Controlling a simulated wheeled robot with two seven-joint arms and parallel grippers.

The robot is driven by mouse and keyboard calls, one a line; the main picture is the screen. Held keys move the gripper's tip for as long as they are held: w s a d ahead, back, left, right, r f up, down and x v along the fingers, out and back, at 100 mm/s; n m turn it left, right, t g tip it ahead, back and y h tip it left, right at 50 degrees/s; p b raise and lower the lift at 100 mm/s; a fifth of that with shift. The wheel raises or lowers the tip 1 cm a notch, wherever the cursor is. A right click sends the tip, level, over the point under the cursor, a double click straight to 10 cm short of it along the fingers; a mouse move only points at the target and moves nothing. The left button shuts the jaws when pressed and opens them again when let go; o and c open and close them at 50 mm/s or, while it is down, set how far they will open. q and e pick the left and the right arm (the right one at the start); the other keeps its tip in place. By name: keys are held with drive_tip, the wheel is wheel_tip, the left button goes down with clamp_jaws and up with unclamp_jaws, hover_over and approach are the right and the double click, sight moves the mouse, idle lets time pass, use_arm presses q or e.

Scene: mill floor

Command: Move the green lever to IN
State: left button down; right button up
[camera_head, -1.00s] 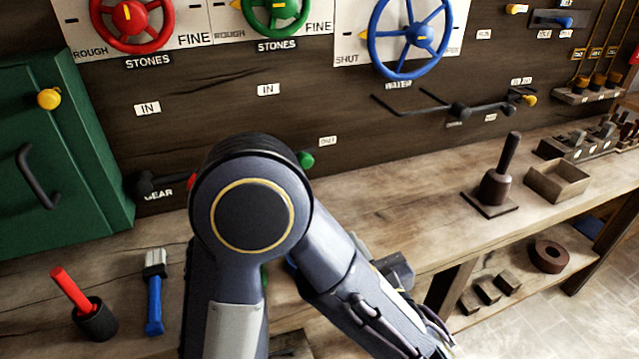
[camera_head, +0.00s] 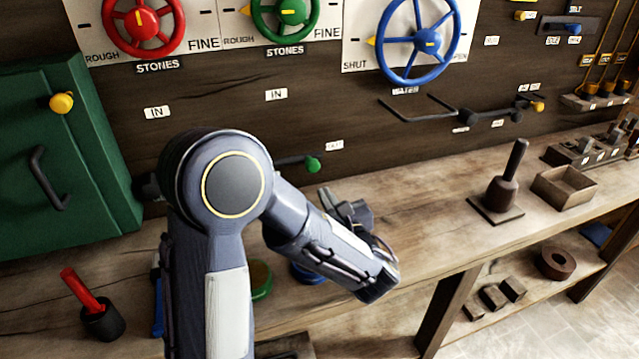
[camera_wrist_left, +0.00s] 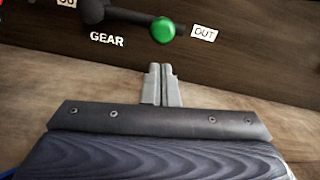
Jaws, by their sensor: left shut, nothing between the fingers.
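The green lever's round knob (camera_head: 313,164) sticks out from the dark plank wall on a dark rod, most of which my arm hides. In the left wrist view the knob (camera_wrist_left: 162,30) is beside the OUT label (camera_wrist_left: 204,33), with GEAR written below its rod. An IN label (camera_head: 276,95) is higher on the wall, above and left of the knob. My left gripper (camera_head: 328,195) is just below and right of the knob in the head view. In the left wrist view its closed, empty fingers (camera_wrist_left: 160,70) point at the wall just below the knob, apart from it. My right gripper is not in view.
A second IN label (camera_head: 157,112) is further left. A green cabinet (camera_head: 95,170) stands at the left. Red, green and blue handwheels (camera_head: 418,40) line the wall above. The bench (camera_head: 420,195) is clear right of my gripper up to a stamp-like tool (camera_head: 503,190).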

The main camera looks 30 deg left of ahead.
use_arm(q)
drive_tip(key=x, duration=0.5)
idle(0.4)
drive_tip(key=shift+d+r+n, duration=0.1)
drive_tip(key=shift+r+n, duration=0.2)
drive_tip(key=shift+r, duration=0.05)
